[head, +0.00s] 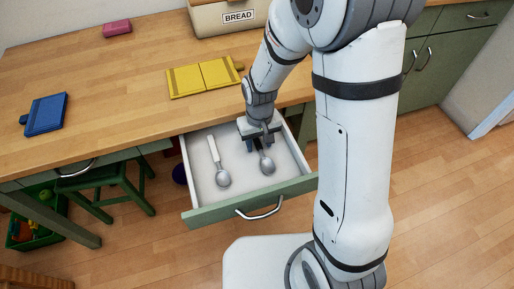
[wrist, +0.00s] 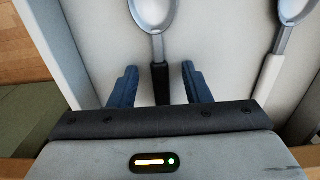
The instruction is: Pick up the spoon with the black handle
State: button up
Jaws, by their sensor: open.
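The spoon with the black handle (wrist: 159,83) lies in the open drawer (head: 240,192); its silver bowl also shows in the head view (head: 267,165). My gripper (wrist: 160,78) is open, with one blue finger on each side of the black handle and a gap to both. The rear of the handle is hidden under my gripper. A second spoon with a white handle (head: 217,162) lies to the left in the head view; it shows at the right in the wrist view (wrist: 272,70).
The drawer's walls and green front (head: 250,202) surround the spoons. The wooden counter (head: 110,110) above holds a yellow folder-like item (head: 203,77), a blue one (head: 45,114), a pink block (head: 118,28) and a bread box (head: 228,18). A green stool (head: 105,185) stands left of the drawer.

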jog(key=shift+c, duration=0.2)
grip_shut()
dwell(0.3)
